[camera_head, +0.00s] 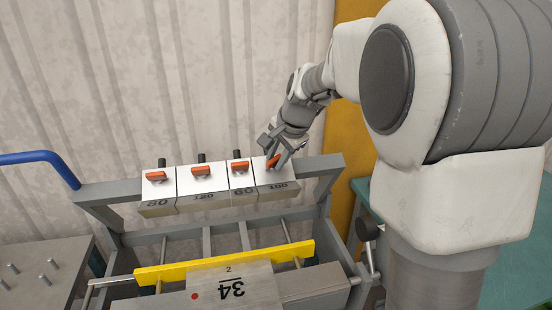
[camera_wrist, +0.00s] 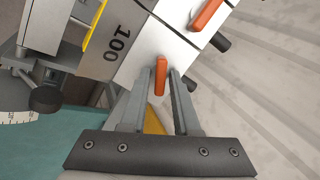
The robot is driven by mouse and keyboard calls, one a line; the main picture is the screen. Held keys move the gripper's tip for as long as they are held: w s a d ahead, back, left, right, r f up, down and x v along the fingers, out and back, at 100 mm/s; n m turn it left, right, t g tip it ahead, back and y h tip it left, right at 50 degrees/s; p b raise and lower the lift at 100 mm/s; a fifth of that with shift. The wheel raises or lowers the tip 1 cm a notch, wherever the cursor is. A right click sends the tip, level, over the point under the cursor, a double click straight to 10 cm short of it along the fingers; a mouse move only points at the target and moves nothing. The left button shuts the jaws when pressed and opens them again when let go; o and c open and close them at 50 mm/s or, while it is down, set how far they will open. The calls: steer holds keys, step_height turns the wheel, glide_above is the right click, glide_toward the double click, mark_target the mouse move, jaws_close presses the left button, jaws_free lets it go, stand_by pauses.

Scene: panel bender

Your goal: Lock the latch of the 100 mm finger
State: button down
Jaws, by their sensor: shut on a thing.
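The 100 mm finger (camera_head: 276,181) is the rightmost of the white-topped fingers on the grey beam, marked 100. In the wrist view its marked face (camera_wrist: 118,40) is at the upper left. Its orange latch (camera_wrist: 161,76) stands between the two jaws of my gripper (camera_wrist: 162,88), which are shut on it. In the head view my gripper (camera_head: 279,152) is over this finger and partly covers the latch (camera_head: 273,161). The latch lies slanted, at a different angle from the neighbouring latches.
The neighbouring 60 finger (camera_head: 243,184), 120 finger (camera_head: 203,188) and 80 finger (camera_head: 158,201) have orange latches lying crosswise. Black pegs stick out behind them. A yellow bar (camera_head: 223,264) and a block marked 34 (camera_head: 262,287) are in front. The corrugated wall (camera_head: 220,70) is behind.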

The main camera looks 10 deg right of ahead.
steer(key=m+t, duration=0.1)
steer(key=m, duration=0.4)
steer(key=shift+s+m+p, duration=0.1)
steer(key=shift+m+p, duration=0.2)
stand_by(0.5)
steer(key=c, duration=0.9)
jaws_free()
steer(key=shift+s, duration=0.1)
steer(key=v, duration=1.7)
steer(key=shift+d+r, duration=0.1)
steer(key=shift+d, duration=0.15)
